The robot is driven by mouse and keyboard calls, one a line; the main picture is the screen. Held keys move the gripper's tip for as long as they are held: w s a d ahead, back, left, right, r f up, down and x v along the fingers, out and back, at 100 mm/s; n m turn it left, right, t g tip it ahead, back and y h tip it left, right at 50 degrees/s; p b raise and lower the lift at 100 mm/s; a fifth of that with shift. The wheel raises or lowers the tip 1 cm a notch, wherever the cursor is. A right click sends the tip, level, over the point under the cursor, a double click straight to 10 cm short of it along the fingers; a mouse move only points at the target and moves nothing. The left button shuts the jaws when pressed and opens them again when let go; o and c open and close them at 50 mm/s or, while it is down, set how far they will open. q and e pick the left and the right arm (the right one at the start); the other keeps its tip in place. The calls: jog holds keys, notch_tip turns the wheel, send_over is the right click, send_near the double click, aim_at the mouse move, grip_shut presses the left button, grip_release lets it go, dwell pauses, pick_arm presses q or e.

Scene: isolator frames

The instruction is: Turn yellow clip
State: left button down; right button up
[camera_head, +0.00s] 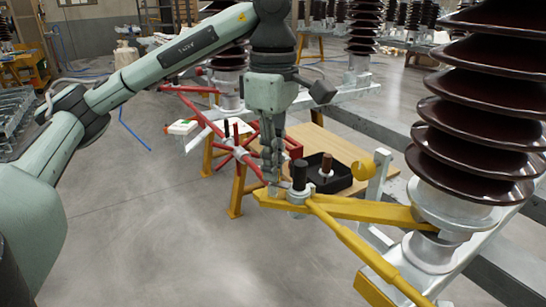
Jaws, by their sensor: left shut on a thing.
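The yellow clip (360,209) is a flat yellow arm at the end of a yellow bar (352,240). It runs from the foot of a brown ribbed insulator (475,120) toward the middle of the head view. My left gripper (271,180) points down from above and is shut at the clip's left end. The fingers hide the exact place of contact. A dark upright peg (299,175) stands on the clip just right of the fingers. My right gripper is not in view.
A black tray (338,182) sits on a wooden table (352,157) behind the clip. A red spoked frame (232,148) stands just left of my gripper. White beams and more insulators stand behind. The grey floor (160,230) at left is clear.

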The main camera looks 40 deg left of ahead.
pick_arm(q)
jog(key=shift+n, duration=1.1)
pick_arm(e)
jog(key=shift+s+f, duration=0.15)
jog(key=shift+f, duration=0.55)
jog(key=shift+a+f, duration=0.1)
pick_arm(q)
jog(key=c, duration=1.9)
grip_release()
jog(key=shift+c, duration=0.2)
notch_tip(320, 180, up, 12)
